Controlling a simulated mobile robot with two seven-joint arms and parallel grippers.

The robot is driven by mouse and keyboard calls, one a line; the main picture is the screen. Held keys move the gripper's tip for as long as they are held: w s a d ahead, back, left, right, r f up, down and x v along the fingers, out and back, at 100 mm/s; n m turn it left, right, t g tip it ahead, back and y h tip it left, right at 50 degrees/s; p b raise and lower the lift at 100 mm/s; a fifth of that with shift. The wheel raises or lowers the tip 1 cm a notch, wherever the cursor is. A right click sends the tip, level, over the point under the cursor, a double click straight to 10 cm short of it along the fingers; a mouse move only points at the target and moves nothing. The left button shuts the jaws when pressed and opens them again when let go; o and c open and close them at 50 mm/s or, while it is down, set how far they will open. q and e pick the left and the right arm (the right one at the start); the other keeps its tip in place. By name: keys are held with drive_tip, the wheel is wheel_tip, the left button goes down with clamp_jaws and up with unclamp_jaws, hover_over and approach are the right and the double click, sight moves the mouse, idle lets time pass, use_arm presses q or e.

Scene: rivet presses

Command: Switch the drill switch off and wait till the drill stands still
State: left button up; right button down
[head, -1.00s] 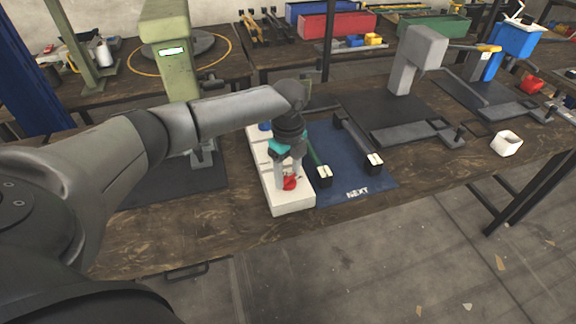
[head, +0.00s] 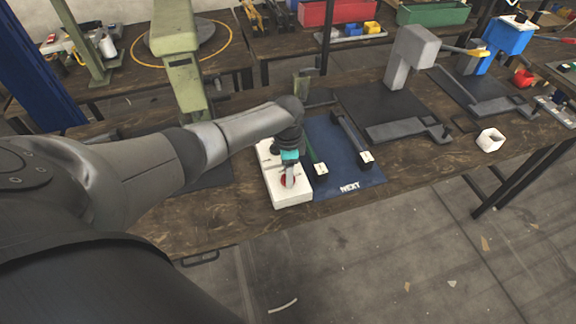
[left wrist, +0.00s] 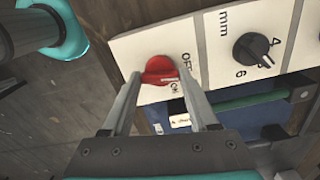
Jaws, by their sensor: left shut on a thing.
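A white control box (head: 295,197) lies on the wooden bench in front of me. It carries a red rotary switch (left wrist: 159,71), with OFF and ON printed beside it. My left gripper (head: 289,180) points down at the near end of the box. In the left wrist view its two fingers (left wrist: 160,85) stand on either side of the red handle, shut on it. I cannot tell exactly which label the handle points to. A black knob (left wrist: 256,50) with the marks 4, 6 and mm is on the same box. I cannot make out whether the drill is turning. My right gripper is not in view.
A blue mat (head: 345,180) marked NEXT lies right of the box, with bars on it. A green machine column (head: 180,75) stands behind my left arm. A grey press (head: 412,58) and a white open cup (head: 490,140) are to the right.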

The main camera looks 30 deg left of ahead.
use_arm(q)
drive_tip(key=shift+n+p, duration=0.45)
drive_tip(key=shift+n, duration=0.45)
drive_tip(key=o, duration=1.4)
drive_tip(key=shift+r, duration=0.15)
wheel_tip(320, 180, up, 15)
drive_tip(key=p, duration=0.3)
